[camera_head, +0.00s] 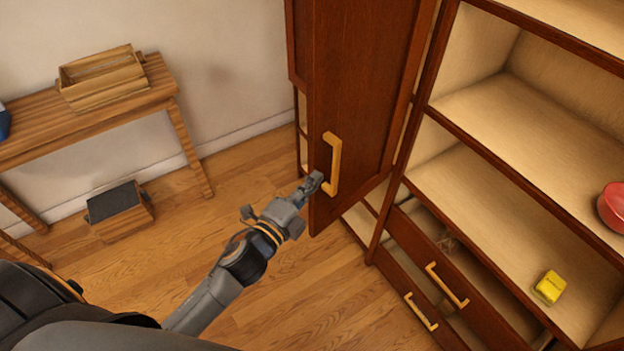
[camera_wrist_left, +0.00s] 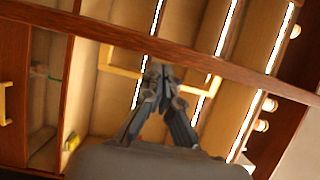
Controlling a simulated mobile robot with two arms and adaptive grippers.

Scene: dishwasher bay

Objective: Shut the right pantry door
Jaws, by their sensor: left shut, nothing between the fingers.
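A tall dark red-brown pantry door (camera_head: 365,95) stands open, left of the open shelves in the head view. I cannot tell from the view whether it is the right one of a pair. Its yellow bar handle (camera_head: 335,165) is upright near the door's lower left. My left gripper (camera_head: 316,180) is shut and empty, its fingertips close beside the handle's lower end. Whether they touch it is unclear. In the left wrist view the shut fingers (camera_wrist_left: 160,78) point at a dark wooden edge, with lit shelves beyond. My right gripper is not in view.
Open shelves (camera_head: 500,190) stand at the right, holding a yellow block (camera_head: 549,288) and a red bowl-like item (camera_head: 613,206). Drawers with yellow handles (camera_head: 447,285) are beside the lower shelf. A wooden table (camera_head: 150,90) stands left by the wall.

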